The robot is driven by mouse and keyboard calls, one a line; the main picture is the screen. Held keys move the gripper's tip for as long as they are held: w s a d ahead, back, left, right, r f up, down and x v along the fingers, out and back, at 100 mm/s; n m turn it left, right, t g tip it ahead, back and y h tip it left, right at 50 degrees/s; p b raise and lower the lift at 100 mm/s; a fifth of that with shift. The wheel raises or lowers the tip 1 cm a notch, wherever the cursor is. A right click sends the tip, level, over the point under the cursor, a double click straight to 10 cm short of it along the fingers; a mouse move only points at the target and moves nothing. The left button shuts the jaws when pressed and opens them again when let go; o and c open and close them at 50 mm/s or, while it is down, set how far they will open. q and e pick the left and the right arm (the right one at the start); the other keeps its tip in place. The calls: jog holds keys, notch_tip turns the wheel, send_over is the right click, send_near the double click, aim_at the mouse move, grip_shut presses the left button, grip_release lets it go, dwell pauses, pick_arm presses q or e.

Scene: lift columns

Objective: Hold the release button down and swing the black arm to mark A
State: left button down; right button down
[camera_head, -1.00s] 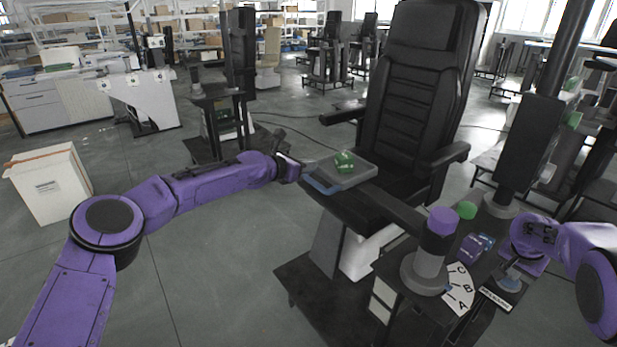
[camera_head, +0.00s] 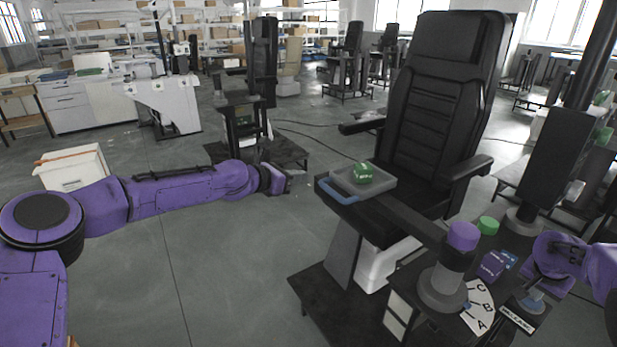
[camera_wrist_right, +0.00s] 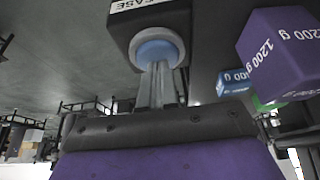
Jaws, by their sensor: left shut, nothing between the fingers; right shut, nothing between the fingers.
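The black arm (camera_head: 405,215) runs from a grey post (camera_head: 443,285) with a purple cap to a grey tray (camera_head: 384,183) over the chair seat. The tray carries a green block (camera_head: 363,174) and has a blue handle (camera_head: 338,191). A white lettered scale (camera_head: 481,309) shows C, B and A, with A (camera_head: 482,325) nearest. My left gripper (camera_head: 288,182) is shut and empty, left of the handle and apart from it. My right gripper (camera_head: 537,290) is shut, its tips at the blue release button (camera_wrist_right: 157,50); I cannot tell whether it is pressed.
A black chair (camera_head: 440,120) stands behind the tray. A white box (camera_head: 75,166) stands on the floor at left.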

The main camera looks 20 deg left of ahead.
notch_tip(320, 180, up, 3)
jog(key=p, duration=0.3)
jog(key=shift+d, duration=0.1)
notch_tip(320, 180, up, 4)
jog(key=p, duration=0.3)
jog(key=shift+p, duration=0.3)
